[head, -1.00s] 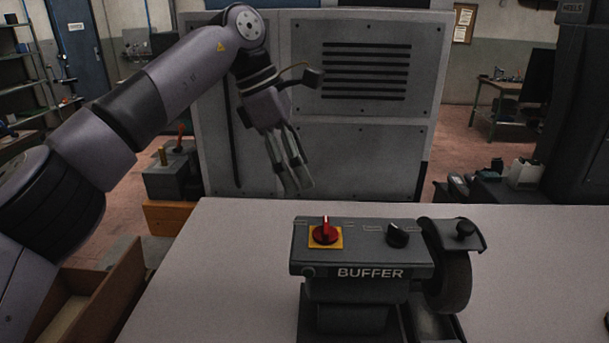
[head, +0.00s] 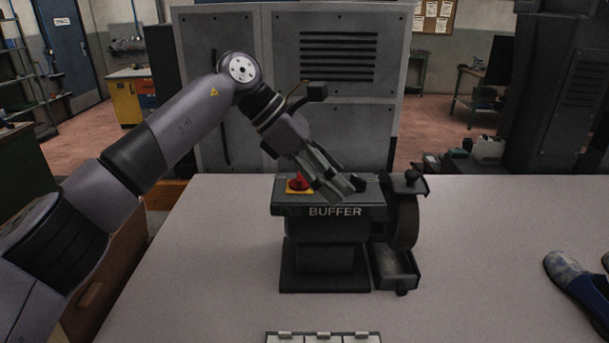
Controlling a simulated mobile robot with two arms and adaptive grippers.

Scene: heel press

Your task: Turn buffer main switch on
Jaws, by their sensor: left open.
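The buffer (head: 325,245) is a dark grey machine on the table, with a wheel (head: 404,215) at its right side and a BUFFER label on its front. Its main switch, a red knob (head: 298,184) on a yellow plate, sits on the left of the top panel. My left gripper (head: 345,193) is open and empty. Its fingers point down and to the right over the top panel, to the right of the red knob in the picture. The fingers hide the middle of the panel and the black knob there. I cannot tell whether they touch the machine. My right gripper is not in view.
The light table (head: 480,260) is clear around the buffer. Shoes (head: 580,285) lie at the right edge. A white compartmented tray (head: 322,338) shows at the bottom edge. A drawer (head: 396,266) sticks out below the wheel. A large grey cabinet (head: 350,125) stands behind the table.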

